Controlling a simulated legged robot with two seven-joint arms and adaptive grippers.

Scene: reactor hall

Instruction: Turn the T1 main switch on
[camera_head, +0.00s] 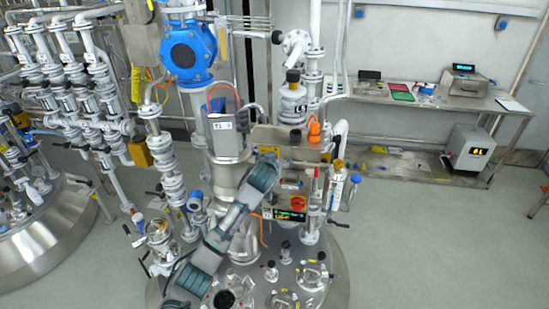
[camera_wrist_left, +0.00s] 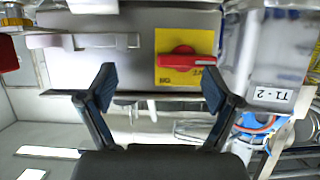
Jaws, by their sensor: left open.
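The red rotary switch (camera_wrist_left: 185,58) sits on a yellow plate (camera_wrist_left: 168,78) on a grey panel (camera_wrist_left: 115,22) in the left wrist view. Its knob lies sideways in that picture. My left gripper (camera_wrist_left: 158,88) is open and empty, with its fingertips apart below the plate in that picture. The switch is a little right of the middle of the gap. In the head view my left arm reaches up to the front of a metal box (camera_head: 290,142), where the gripper (camera_head: 268,163) covers part of the box front. A yellow patch (camera_head: 268,150) shows there. My right gripper is not in view.
A T1-2 label (camera_wrist_left: 272,95) is right of the switch in the wrist view. A display panel (camera_head: 288,214), valves and pipes crowd the vessel (camera_head: 335,285). A bench (camera_head: 420,98) stands at the back right. The floor (camera_head: 430,240) at right is clear.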

